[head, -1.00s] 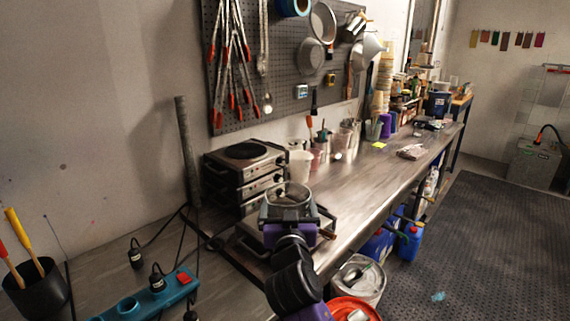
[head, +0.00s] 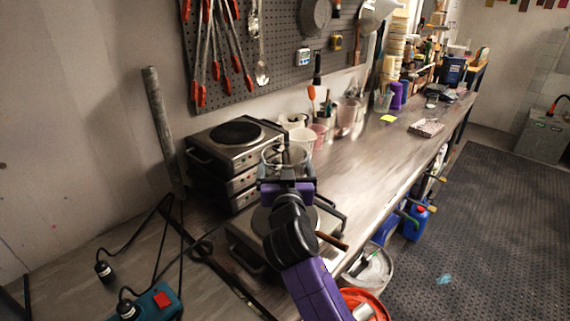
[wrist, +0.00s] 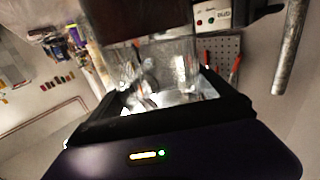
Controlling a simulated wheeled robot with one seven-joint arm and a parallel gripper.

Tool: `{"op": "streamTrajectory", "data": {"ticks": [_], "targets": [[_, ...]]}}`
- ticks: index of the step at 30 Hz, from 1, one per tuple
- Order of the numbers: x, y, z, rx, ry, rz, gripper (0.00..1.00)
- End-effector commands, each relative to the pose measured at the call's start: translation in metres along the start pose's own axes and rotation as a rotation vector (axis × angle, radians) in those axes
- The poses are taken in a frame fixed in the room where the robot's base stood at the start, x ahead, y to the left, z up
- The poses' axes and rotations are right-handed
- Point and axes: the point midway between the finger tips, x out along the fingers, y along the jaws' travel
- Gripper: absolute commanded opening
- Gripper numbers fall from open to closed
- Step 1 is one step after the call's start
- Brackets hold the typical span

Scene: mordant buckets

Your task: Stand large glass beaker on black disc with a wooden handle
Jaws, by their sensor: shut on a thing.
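My gripper (head: 287,181) is shut on the large glass beaker (head: 284,154), a clear upright vessel held in the air over the front of the bench. In the wrist view the beaker (wrist: 170,62) shows between the dark fingers. Below my gripper in the head view stands a low hot plate with a round disc (head: 262,221) on top, mostly hidden by my arm. A wooden handle (head: 333,241) sticks out to the right of my arm beside it; the handle's join to the disc is hidden. The beaker appears apart from the disc.
A stack of hot plates (head: 236,140) with a black round burner stands behind left of the beaker. White and pink jugs (head: 300,138) stand behind it. The bench top (head: 372,170) to the right is largely clear. A white bucket (head: 372,268) stands below the front edge.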

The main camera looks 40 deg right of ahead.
Motion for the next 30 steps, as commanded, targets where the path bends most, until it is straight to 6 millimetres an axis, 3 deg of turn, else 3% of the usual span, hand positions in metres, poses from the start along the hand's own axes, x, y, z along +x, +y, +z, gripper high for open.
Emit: {"op": "streamTrajectory", "data": {"ticks": [16,30], "targets": [[0.000,0.000,0.042,0.001,0.004,0.000,0.20],[0.000,0.000,0.048,0.001,0.004,-0.001,0.20]]}}
